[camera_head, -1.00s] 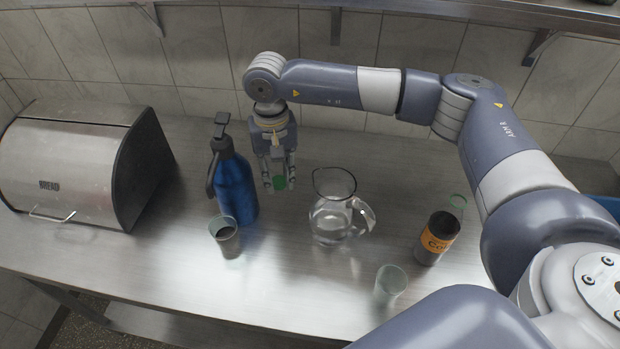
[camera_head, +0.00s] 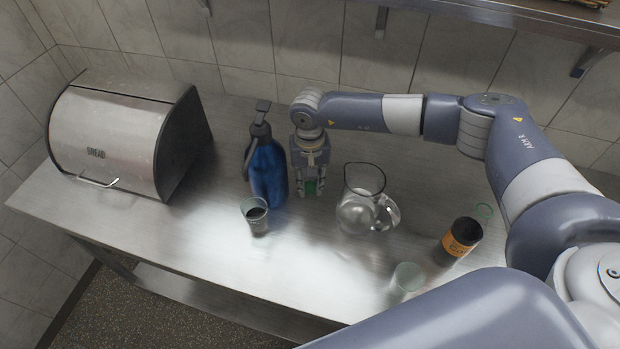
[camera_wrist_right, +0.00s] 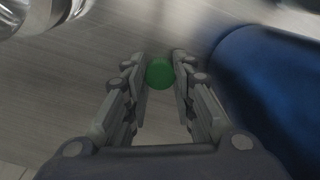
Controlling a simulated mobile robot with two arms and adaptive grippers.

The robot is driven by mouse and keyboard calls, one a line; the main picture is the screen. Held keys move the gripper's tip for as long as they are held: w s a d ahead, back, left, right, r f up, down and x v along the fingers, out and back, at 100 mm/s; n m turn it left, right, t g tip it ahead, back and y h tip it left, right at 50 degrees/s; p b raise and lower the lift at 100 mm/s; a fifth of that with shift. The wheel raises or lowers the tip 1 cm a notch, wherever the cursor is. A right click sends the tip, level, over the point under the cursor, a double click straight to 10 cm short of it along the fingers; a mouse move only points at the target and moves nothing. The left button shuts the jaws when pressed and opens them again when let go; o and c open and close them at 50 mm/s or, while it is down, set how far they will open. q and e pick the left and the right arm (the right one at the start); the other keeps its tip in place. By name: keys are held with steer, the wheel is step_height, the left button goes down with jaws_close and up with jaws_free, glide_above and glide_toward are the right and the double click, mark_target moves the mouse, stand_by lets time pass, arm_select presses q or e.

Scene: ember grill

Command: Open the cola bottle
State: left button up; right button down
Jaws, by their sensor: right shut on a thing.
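The cola bottle (camera_head: 462,237), dark with an orange label, stands upright on the counter at the right. A thin green ring (camera_head: 484,211) shows just beyond its top; I cannot tell whether it belongs to the bottle. My right gripper (camera_head: 311,188) is far from the bottle, pointing down between the blue flask and the glass jug. It is shut on a small round green cap (camera_wrist_right: 160,73), seen between the fingertips in the right wrist view. The cap is close above or on the counter; I cannot tell which. My left gripper is not in view.
A blue flask (camera_head: 268,172) stands just left of the right gripper, and a glass jug (camera_head: 358,213) just right of it. A glass with dark drink (camera_head: 256,219) and an empty glass (camera_head: 406,279) stand nearer the front. A bread box (camera_head: 110,140) fills the left of the counter (camera_head: 215,262).

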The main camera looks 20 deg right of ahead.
steer(key=shift+f, duration=0.1)
steer(key=c, duration=1.7)
jaws_free()
steer(key=o, duration=0.4)
steer(key=shift+c, duration=0.2)
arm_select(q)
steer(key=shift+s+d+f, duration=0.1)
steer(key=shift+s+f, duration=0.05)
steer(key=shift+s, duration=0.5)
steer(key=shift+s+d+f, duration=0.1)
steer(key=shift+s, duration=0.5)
